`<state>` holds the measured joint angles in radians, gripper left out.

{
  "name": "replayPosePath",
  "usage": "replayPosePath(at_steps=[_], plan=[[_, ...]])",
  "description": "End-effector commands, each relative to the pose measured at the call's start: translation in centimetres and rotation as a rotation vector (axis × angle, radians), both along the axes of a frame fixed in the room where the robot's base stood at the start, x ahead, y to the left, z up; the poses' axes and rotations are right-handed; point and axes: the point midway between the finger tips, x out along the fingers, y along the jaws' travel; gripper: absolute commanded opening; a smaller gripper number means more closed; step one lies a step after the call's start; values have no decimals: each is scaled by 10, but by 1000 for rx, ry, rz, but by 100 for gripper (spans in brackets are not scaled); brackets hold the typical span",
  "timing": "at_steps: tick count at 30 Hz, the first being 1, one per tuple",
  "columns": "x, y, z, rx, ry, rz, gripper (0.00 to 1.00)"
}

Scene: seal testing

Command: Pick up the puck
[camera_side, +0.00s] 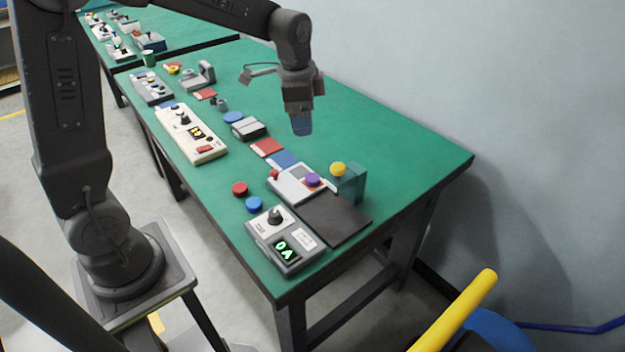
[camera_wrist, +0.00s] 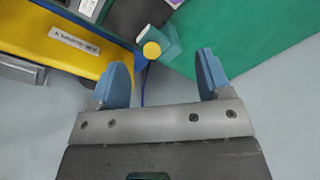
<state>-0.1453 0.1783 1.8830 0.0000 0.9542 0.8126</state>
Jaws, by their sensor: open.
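Several round pucks are in the side view, and the task does not say which one is meant. A red puck (camera_side: 240,188) and a blue puck (camera_side: 254,204) lie on the green table's near edge. A purple puck (camera_side: 313,180) sits on a light grey device (camera_side: 292,190). A yellow puck (camera_side: 338,169) sits on a teal block (camera_side: 352,186); it also shows in the wrist view (camera_wrist: 151,50). Another blue puck (camera_side: 233,117) lies farther back. My gripper (camera_side: 301,126) is open and empty above the table, its blue fingers apart in the wrist view (camera_wrist: 162,66).
A dark flat pad (camera_side: 335,220) lies in front of the teal block, beside a box with a green display (camera_side: 285,252). Red and blue cards, a long control box (camera_side: 191,133) and other devices line the left side. The table's right side (camera_side: 410,150) is clear.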

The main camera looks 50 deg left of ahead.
Motion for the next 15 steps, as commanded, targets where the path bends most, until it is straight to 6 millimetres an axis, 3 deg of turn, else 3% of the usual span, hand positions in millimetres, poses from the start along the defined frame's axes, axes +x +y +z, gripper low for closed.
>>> replayPosePath(at_steps=[1,6,15], plan=[[14,7,-17,1,34,-42,71],[43,23,-56,0,99,-169,71],[53,31,-91,-5,130,-232,71]])
